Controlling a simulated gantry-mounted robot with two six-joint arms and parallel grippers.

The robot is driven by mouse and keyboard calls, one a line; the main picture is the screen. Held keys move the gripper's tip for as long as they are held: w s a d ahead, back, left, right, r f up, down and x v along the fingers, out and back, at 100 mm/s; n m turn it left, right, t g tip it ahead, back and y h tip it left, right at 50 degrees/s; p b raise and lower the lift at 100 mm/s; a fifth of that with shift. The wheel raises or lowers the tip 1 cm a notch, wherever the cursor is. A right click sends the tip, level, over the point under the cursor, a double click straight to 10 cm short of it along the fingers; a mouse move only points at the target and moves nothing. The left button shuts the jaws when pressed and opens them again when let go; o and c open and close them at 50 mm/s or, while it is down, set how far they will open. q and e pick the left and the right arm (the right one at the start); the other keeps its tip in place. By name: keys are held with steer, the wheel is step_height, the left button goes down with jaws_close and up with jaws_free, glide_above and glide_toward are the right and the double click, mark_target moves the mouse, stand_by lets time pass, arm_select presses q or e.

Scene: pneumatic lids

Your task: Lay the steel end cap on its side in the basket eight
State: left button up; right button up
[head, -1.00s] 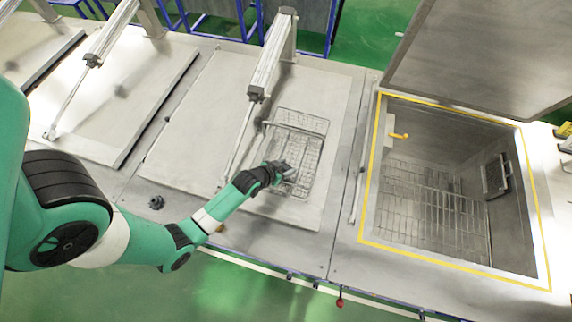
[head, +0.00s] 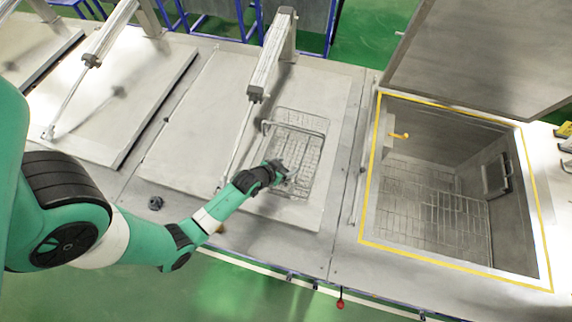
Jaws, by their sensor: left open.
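A wire basket (head: 318,130) lies on a closed flat lid, right of the middle of the head view, with its handle bar across its far part. My left gripper (head: 286,176) is open, low over the near part of this basket. I cannot make out the steel end cap for certain; the gripper and wire mesh may hide it. Whether the fingers touch the basket is too small to tell. My right gripper is not in view.
An open tank (head: 440,215) with a yellow rim stands to the right, with wire racks inside and its lid (head: 480,55) raised. A pneumatic cylinder (head: 272,55) slants down to the lid beside the basket. A dark round knob (head: 156,203) sits on the bench at left.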

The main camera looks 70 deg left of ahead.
arm_select(q)
steer(key=shift+s+d+f, duration=0.15)
steer(key=shift+s+f, duration=0.2)
steer(key=shift+f, duration=0.25)
steer(key=shift+r+p, duration=0.3)
steer(key=p+v, duration=0.2)
steer(key=v, duration=1)
steer(key=shift+w+r, duration=0.2)
steer(key=shift+r, duration=0.4)
